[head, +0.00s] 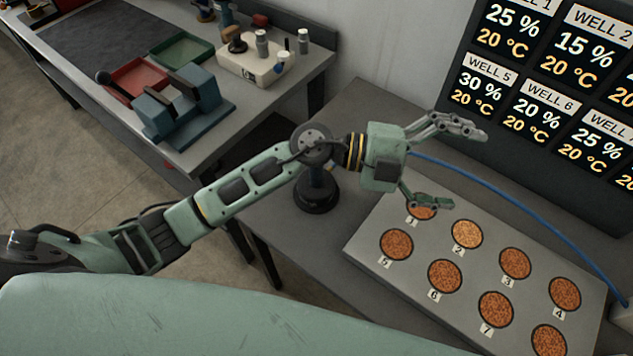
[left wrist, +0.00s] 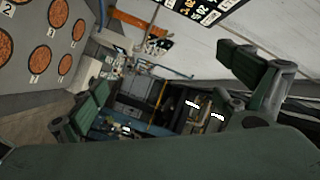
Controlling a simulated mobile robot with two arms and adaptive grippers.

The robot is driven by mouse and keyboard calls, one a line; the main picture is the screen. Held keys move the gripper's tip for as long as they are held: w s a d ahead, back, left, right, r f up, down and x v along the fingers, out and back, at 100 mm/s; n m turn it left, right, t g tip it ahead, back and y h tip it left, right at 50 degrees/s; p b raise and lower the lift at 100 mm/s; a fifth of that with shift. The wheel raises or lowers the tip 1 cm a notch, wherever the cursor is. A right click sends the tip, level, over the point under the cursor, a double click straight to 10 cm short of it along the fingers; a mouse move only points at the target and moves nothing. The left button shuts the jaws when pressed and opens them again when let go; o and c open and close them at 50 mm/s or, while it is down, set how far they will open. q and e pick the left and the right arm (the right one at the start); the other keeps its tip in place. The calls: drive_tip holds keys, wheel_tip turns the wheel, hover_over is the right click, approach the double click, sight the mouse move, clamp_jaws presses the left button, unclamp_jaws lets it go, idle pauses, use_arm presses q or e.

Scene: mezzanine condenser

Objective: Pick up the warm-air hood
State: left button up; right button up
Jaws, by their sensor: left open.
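A dark, round-based piece with a blue upright body (head: 317,196) stands on the grey bench, partly hidden behind my left arm. It looks like the warm-air hood, but its top is covered. My left gripper (head: 460,168) is open and empty, to the right of this piece and above the far edge of the well plate. Its two fingers are spread wide. In the left wrist view the open fingers (left wrist: 172,95) show with nothing between them. I cannot make out the hood there. My right gripper is not in view.
A pale plate (head: 374,262) with numbered, grain-filled wells lies at right. A blue hose (head: 530,203) runs behind my gripper to the right edge. A board of well readings (head: 540,95) stands behind. A workbench with a vise (head: 185,105) is at upper left.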

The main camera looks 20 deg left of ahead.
use_arm(q)
wheel_tip(320, 180, down, 7)
drive_tip(key=a+m+g+y, duration=0.2)
drive_tip(key=y, duration=0.2)
drive_tip(key=n+y, duration=0.3)
drive_tip(key=y, duration=1)
hover_over(315, 181)
drive_tip(key=w, duration=0.2)
drive_tip(key=shift+g, duration=0.4)
wheel_tip(315, 181, down, 10)
drive_tip(key=shift+s+r, duration=0.1)
drive_tip(key=shift+a+f+p, duration=0.2)
drive_tip(key=shift+f+p, duration=0.1)
drive_tip(key=f+p, duration=0.3)
drive_tip(key=f, duration=0.3)
drive_tip(key=shift+s+f, duration=0.2)
drive_tip(key=shift+f, duration=0.35)
drive_tip(key=shift+w, duration=0.1)
drive_tip(key=shift+c, duration=0.4)
